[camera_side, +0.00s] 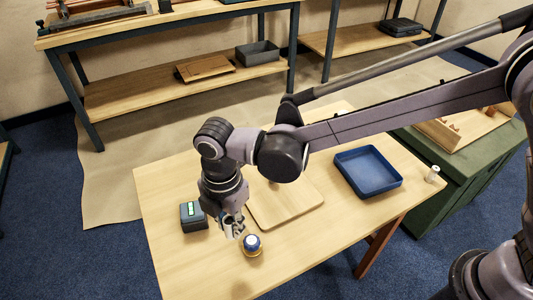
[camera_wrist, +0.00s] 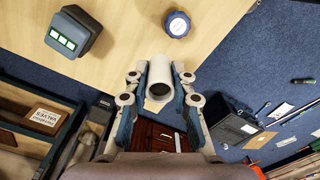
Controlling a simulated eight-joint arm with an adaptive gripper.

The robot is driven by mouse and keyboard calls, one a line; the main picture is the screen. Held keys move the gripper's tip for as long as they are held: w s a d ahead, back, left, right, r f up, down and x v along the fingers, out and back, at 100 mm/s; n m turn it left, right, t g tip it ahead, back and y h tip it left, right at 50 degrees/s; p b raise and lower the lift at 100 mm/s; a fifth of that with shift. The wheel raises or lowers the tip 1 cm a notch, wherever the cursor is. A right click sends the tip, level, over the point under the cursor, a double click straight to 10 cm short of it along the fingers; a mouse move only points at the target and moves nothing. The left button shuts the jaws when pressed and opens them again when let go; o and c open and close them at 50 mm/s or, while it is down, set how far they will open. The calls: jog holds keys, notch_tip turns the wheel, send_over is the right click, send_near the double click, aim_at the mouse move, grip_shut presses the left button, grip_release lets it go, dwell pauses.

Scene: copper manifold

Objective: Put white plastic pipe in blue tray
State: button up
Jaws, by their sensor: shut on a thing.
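The white plastic pipe (camera_wrist: 160,72) is between the fingertips of my gripper (camera_wrist: 160,78) in the wrist view, with its open round end facing the camera. My gripper is shut on it. In the side view my gripper (camera_side: 234,222) points down at the left part of the table, and the pipe is small and partly hidden by the fingers. The blue tray (camera_side: 368,172) lies on the right part of the same table, apart from my gripper, and looks empty. It is not in the wrist view.
A dark box with a green display (camera_side: 193,215) and a blue-capped round container (camera_side: 252,244) stand close to my gripper. A wooden board (camera_side: 285,205) lies between my gripper and the tray. A small white cylinder (camera_side: 432,174) stands right of the tray. The table's front left is clear.

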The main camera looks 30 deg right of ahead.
jog(key=w+d+m, duration=0.3)
jog(key=d, duration=0.7)
jog(key=w+d+r+m, duration=0.1)
jog(key=w+d+m, duration=0.15)
jog(key=d, duration=0.75)
jog(key=w+d+m, duration=0.3)
jog(key=d+m, duration=0.1)
jog(key=d, duration=0.6)
jog(key=s+d+m, duration=0.5)
jog(key=d, duration=0.7)
jog(key=s+d+m, duration=0.5)
jog(key=s+d, duration=0.1)
jog(key=d, duration=0.6)
send_over(366, 173)
notch_tip(366, 173, down, 7)
jog(key=shift+d+r, duration=0.1)
jog(key=shift+f, duration=2)
jog(key=shift+f, duration=0.15)
jog(key=o, duration=0.9)
